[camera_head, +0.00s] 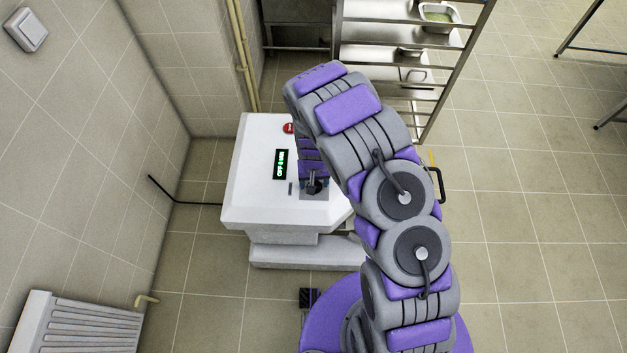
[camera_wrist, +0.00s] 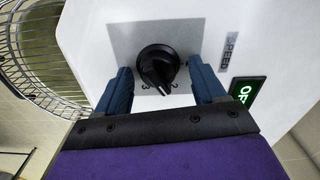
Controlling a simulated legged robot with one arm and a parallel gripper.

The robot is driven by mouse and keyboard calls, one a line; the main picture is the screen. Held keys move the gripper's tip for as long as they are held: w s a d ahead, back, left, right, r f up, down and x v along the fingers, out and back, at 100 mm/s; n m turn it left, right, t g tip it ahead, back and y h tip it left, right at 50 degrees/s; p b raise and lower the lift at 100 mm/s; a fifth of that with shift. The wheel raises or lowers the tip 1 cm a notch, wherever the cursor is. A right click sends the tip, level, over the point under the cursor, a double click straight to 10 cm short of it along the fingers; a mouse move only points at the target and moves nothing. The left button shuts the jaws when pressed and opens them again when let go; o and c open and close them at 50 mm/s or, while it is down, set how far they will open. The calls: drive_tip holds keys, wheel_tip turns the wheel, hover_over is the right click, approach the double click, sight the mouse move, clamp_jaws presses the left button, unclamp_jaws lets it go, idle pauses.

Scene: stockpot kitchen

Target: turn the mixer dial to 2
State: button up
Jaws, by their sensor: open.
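The mixer (camera_head: 262,205) is a white machine standing near the tiled wall, with a green-lit display (camera_head: 281,164) and a red button (camera_head: 289,128) on top. In the wrist view the black round dial (camera_wrist: 158,68) sits on a grey plate beside a SPEED label (camera_wrist: 229,52). Part of the lit display (camera_wrist: 246,92) shows there too. My gripper (camera_wrist: 165,85) is open, with one blue finger on each side of the dial. I see gaps between the fingers and the dial. In the head view my gripper (camera_head: 313,182) is over the mixer top and mostly covers the dial.
A wire guard (camera_wrist: 40,60) is at the left in the wrist view. A metal rack (camera_head: 420,65) with trays stands behind the mixer. A radiator (camera_head: 80,325) is at the lower left by the wall. Tiled floor (camera_head: 520,230) is clear at the right.

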wheel_tip(320, 180, up, 17)
drive_tip(key=p, duration=0.3)
drive_tip(key=shift+r, duration=0.15)
idle(0.7)
drive_tip(key=s+d+r+m, duration=0.1)
drive_tip(key=s+d+r, duration=0.45)
drive_tip(key=r, duration=0.35)
drive_tip(key=s+d+r, duration=0.4)
drive_tip(key=s+r, duration=0.3)
drive_tip(key=r, duration=0.1)
drive_tip(key=s+d+r+g, duration=0.1)
drive_tip(key=s+d+r, duration=0.1)
drive_tip(key=s, duration=0.8)
drive_tip(key=s+d+r, duration=0.2)
drive_tip(key=s+r, duration=0.3)
drive_tip(key=s, duration=0.5)
drive_tip(key=shift+d+r+g, duration=0.15)
drive_tip(key=shift+d+g, duration=0.25)
